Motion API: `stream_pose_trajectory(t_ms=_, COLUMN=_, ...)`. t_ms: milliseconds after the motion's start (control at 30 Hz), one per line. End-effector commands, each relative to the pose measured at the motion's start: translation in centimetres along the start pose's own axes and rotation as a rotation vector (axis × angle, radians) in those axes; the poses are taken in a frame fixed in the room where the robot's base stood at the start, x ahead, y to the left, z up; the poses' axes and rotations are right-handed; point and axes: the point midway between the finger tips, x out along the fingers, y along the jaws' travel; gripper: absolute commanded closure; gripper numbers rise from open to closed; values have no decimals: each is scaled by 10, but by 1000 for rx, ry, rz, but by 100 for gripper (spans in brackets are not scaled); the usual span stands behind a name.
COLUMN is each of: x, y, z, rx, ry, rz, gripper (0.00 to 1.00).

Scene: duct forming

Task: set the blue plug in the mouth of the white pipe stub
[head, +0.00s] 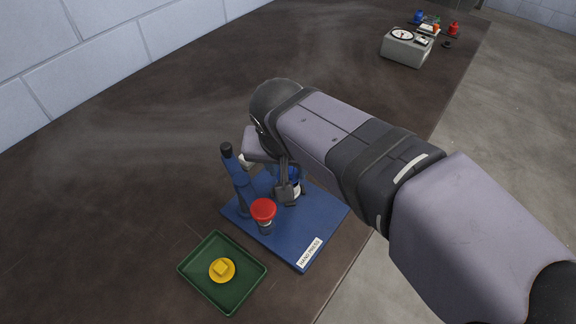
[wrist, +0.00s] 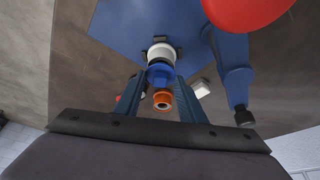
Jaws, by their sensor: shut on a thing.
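The blue plug (wrist: 160,73) sits between my fingertips in the wrist view, with an orange hollow end (wrist: 162,99) showing on the camera side. My gripper (wrist: 160,82) is shut on the plug. The white pipe stub (wrist: 160,51) shows as a white ring right beyond the plug, roughly in line with it. I cannot tell whether the plug is inside its mouth or only close to it. In the head view, the gripper (head: 286,190) is over the blue press base, with bits of blue and white partly hidden behind it.
The blue base (head: 312,220) is labelled HAND PRESS. Its red knob (head: 263,209) and blue upright (head: 242,192) stand close to my gripper. A green tray (head: 240,287) holds a yellow piece (head: 222,269) in front. A grey dial box (head: 406,50) is far off.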

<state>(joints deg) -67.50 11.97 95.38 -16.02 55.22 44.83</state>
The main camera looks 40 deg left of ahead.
Motion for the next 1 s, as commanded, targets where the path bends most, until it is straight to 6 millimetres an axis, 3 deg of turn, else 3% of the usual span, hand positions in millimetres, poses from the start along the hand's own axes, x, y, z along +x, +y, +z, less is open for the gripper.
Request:
stream_pose_trajectory(t_ms=700, x=0, y=0, z=0, rx=0, ry=0, rz=0, gripper=84)
stream_pose_trajectory(t_ms=733, x=0, y=0, z=0, rx=0, ry=0, rz=0, gripper=61)
stream_pose_trajectory(t_ms=800, x=0, y=0, z=0, rx=0, ry=0, rz=0, gripper=44)
stream_pose_trajectory(t_ms=1000, x=0, y=0, z=0, rx=0, ry=0, rz=0, gripper=42)
